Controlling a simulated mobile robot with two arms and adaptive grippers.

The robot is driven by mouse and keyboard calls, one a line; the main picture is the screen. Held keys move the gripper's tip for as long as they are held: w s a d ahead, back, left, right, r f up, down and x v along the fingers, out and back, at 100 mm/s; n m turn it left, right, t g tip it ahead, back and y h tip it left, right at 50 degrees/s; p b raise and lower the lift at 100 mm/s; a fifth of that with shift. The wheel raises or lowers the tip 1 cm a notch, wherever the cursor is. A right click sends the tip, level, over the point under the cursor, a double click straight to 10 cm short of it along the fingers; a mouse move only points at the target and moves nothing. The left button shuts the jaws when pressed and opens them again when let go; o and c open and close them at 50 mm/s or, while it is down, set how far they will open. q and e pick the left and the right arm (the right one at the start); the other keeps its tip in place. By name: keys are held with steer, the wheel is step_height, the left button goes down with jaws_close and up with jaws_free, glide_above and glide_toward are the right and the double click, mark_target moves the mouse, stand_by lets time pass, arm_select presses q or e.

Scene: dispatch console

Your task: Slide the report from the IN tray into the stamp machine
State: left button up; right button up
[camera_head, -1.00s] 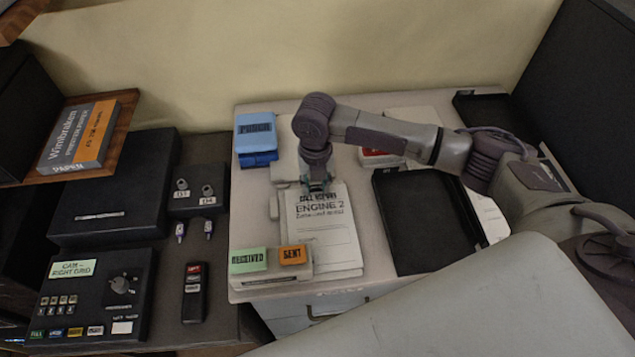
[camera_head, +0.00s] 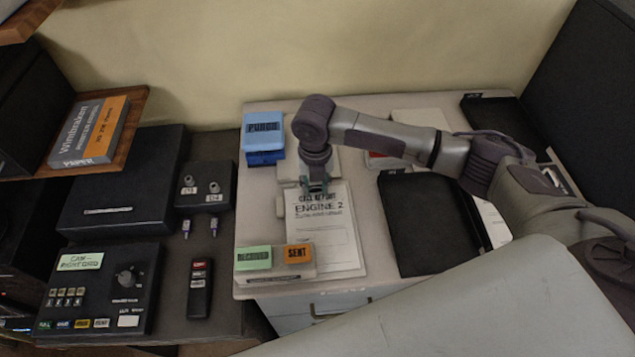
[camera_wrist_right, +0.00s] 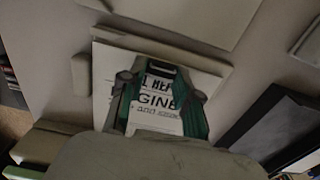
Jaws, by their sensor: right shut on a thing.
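The report (camera_head: 330,240), a white sheet reading "ENGINE 2", lies at the middle of the light desk. It also shows in the right wrist view (camera_wrist_right: 155,122). My right gripper (camera_head: 316,188) is shut on its far edge, fingers pointing down. A pale machine with a green RECEIVED button (camera_head: 253,258) and an orange SENT button (camera_head: 298,253) stands at the report's near left; I take it for the stamp machine. The report's near left corner is hidden by the SENT button. A black tray (camera_head: 430,225), probably the IN tray, is right of the report. My left gripper is not in view.
A blue block (camera_head: 263,135) stands at the desk's back left. Another black tray (camera_head: 490,110) is at the back right. A dark console (camera_head: 100,290) and a black handset (camera_head: 199,288) lie left of the desk. My right arm crosses above the black tray.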

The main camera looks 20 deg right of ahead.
steer(key=shift+a+p, duration=0.2)
steer(key=shift+p, duration=0.15)
stand_by(0.5)
steer(key=o, duration=1.7)
steer(key=shift+r, duration=0.1)
step_height(320, 180, up, 7)
steer(key=p, duration=0.7)
